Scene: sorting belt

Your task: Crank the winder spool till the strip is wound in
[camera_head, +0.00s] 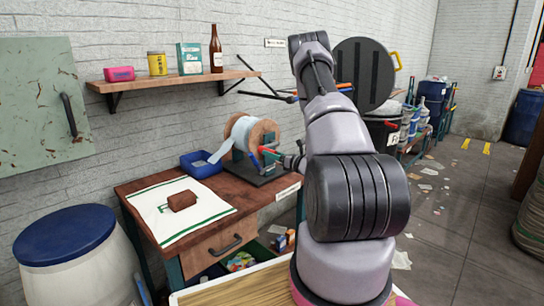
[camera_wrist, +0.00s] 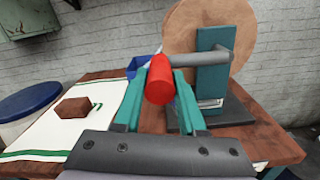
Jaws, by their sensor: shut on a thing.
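The winder spool (camera_head: 263,130) has wooden flanges and stands on a dark base on the wooden bench. In the wrist view its round flange (camera_wrist: 190,28) is behind a teal upright (camera_wrist: 211,75). A pale strip (camera_head: 221,151) runs from the spool down to a blue tray (camera_head: 204,168). A grey crank bar (camera_wrist: 203,60) leads to a red handle (camera_wrist: 159,82). My gripper (camera_wrist: 160,88) has its teal fingers shut on the red handle, one on each side. In the head view my arm hides part of the handle area.
A white cloth (camera_head: 190,225) with a brown block (camera_head: 181,200) lies on the bench (camera_head: 266,193), left of the winder. A wall shelf (camera_head: 170,80) holds several items above. A blue-lidded barrel (camera_head: 64,236) stands at the left. The floor (camera_head: 455,235) at the right has scattered litter.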

